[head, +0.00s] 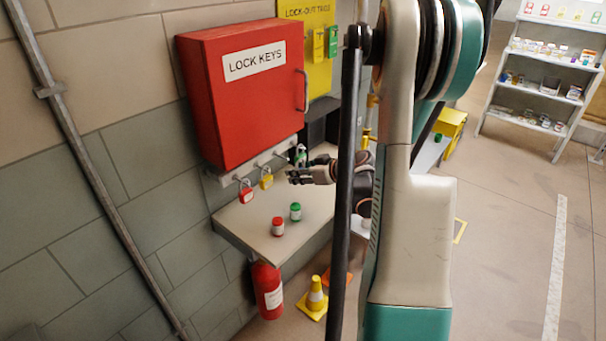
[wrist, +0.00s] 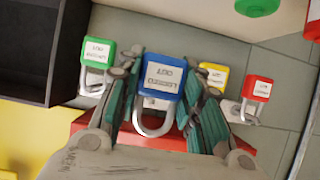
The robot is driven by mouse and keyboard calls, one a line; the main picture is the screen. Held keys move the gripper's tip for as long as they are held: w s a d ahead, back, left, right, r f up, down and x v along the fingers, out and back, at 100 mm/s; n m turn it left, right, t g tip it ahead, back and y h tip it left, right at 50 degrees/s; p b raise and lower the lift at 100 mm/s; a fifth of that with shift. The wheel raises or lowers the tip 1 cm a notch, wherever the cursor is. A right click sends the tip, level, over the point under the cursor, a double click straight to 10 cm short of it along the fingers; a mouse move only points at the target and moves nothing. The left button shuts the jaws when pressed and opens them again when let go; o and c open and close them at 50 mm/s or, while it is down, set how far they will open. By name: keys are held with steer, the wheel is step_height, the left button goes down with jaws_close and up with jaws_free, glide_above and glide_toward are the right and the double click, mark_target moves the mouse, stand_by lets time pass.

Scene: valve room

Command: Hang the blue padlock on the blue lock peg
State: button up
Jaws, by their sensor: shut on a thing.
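The blue padlock (wrist: 162,78) is between the fingers of my gripper (wrist: 158,92) in the wrist view, its shackle toward the bottom of the picture. My gripper is shut on its body. In the head view my gripper (head: 299,177) is in front of the white peg rail (head: 262,160) below the red cabinet; the blue padlock cannot be made out there. The blue lock peg is not visible, and I cannot tell whether the shackle touches it. In the wrist view the padlock appears between the green padlock (wrist: 97,55) and the yellow padlock (wrist: 214,74).
The red padlock (head: 246,193) hangs at the rail's left end, beside the yellow one. The red LOCK KEYS cabinet (head: 240,95) is above. A dark box (wrist: 40,50) is beside the green padlock.

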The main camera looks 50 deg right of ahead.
steer(key=w+f, duration=0.1)
steer(key=w, duration=0.6)
steer(key=shift+a+f, duration=0.2)
steer(key=shift+a, duration=0.1)
stand_by(0.5)
stand_by(0.6)
steer(key=o, duration=1.2)
steer(key=v, duration=1.2)
